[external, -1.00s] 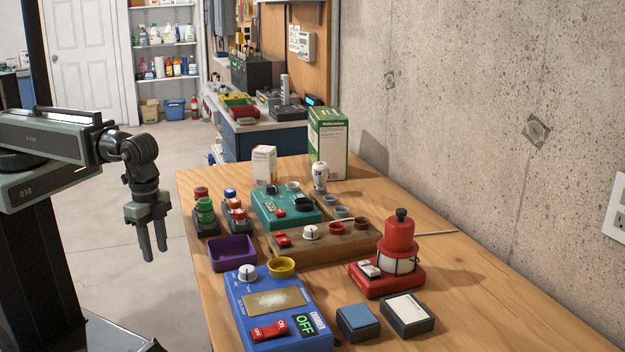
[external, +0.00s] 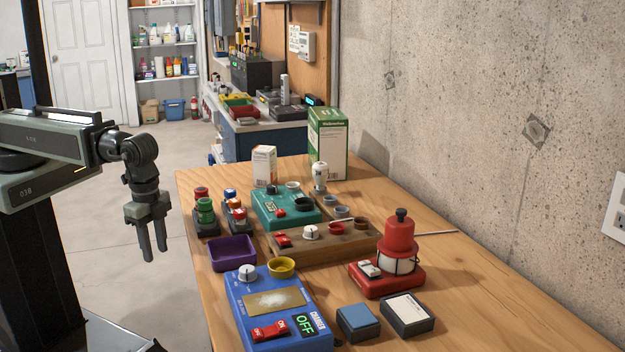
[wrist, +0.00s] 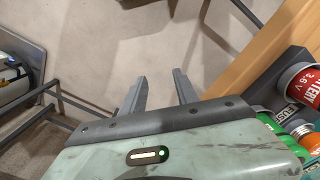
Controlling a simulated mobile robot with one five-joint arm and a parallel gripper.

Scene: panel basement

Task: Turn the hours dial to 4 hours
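Several units with round knobs stand on the wooden table in the external view, and I cannot tell which one is the hours dial. A white knob (external: 247,273) sits at the back left of the blue charger box (external: 256,325). Another white knob (external: 311,232) sits on the brown wooden board (external: 350,243). The green box (external: 268,213) carries a dark knob. My gripper (external: 155,252) hangs pointing down, left of the table and clear of everything. Its two fingers are apart and empty, as the wrist view (wrist: 160,88) also shows.
A red lantern-like unit (external: 398,255) and a blue-topped block (external: 358,318) stand to the right. Cartons (external: 328,145) stand at the back. The concrete wall bounds the right side.

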